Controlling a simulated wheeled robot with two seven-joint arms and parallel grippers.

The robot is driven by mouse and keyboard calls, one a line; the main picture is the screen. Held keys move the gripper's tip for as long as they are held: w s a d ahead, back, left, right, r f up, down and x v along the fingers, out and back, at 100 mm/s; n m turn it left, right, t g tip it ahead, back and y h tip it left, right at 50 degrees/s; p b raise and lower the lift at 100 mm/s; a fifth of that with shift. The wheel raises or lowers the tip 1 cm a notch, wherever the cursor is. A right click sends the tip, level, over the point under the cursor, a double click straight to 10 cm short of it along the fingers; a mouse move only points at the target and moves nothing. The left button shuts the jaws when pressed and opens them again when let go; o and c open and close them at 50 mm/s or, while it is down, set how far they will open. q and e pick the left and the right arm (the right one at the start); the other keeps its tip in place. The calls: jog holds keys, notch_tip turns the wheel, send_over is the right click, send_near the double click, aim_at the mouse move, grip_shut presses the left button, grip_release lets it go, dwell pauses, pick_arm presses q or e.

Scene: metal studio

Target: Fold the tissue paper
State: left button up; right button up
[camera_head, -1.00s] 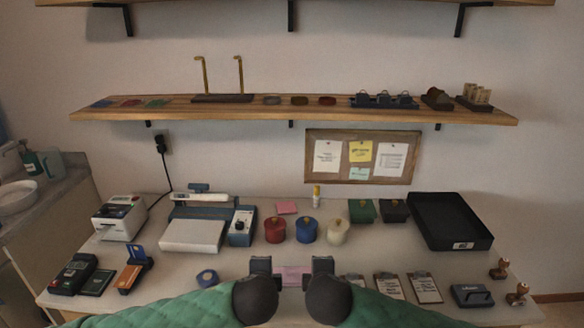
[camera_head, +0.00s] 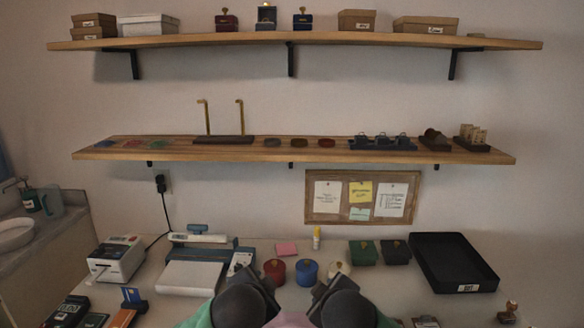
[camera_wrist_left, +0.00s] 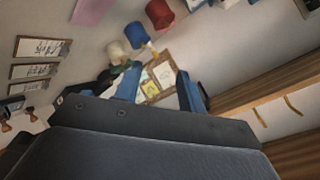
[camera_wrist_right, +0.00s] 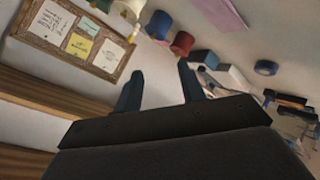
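The pink tissue paper (camera_head: 291,318) shows only in part at the bottom of the head view, low between my two wrists. A flat pink sheet, apparently the same paper, lies on the table at the top of the left wrist view (camera_wrist_left: 90,10) and the right wrist view (camera_wrist_right: 222,12). My left gripper (camera_wrist_left: 160,88) is open and empty, its two fingers apart. My right gripper (camera_wrist_right: 158,88) is also open and empty. Both are raised and apart from the paper. In the head view my dark wrists (camera_head: 240,303) hide much of the table's front.
A black tray (camera_head: 453,262) is at right. A flat scale-like device (camera_head: 190,277) and a printer (camera_head: 117,259) are at left. A small pink pad (camera_head: 286,248) lies at the back.

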pick_arm(q)
jog(key=s+a+f+n+g, duration=0.35)
jog(key=s+f, duration=0.45)
jog(key=f, duration=0.3)
jog(key=s+a+f+n+g, duration=0.2)
jog(key=s+a+f+n, duration=0.2)
jog(key=s+f, duration=0.45)
pick_arm(e)
jog(key=s+d+f+m+g, duration=0.3)
jog(key=s+d+f, duration=0.1)
jog(key=s+f, duration=0.5)
jog(key=s+d+f+m+g, duration=0.2)
jog(key=s+d+f+m, duration=0.15)
jog(key=s+f, duration=0.55)
pick_arm(q)
jog(key=s+f+n+g, duration=0.1)
jog(key=s+f+g, duration=0.3)
jog(key=s+f, duration=0.9)
jog(key=s, duration=0.4)
jog(key=shift+f, duration=0.3)
pick_arm(e)
jog(key=s+f+m+g, duration=0.2)
jog(key=s+f+g, duration=0.2)
jog(key=s+f, duration=0.9)
jog(key=shift+s+a+f, duration=0.15)
jog(key=shift+s+a, duration=0.15)
jog(key=shift+s, duration=0.65)
pick_arm(q)
jog(key=shift+a+n, duration=0.1)
jog(key=shift+n, duration=0.15)
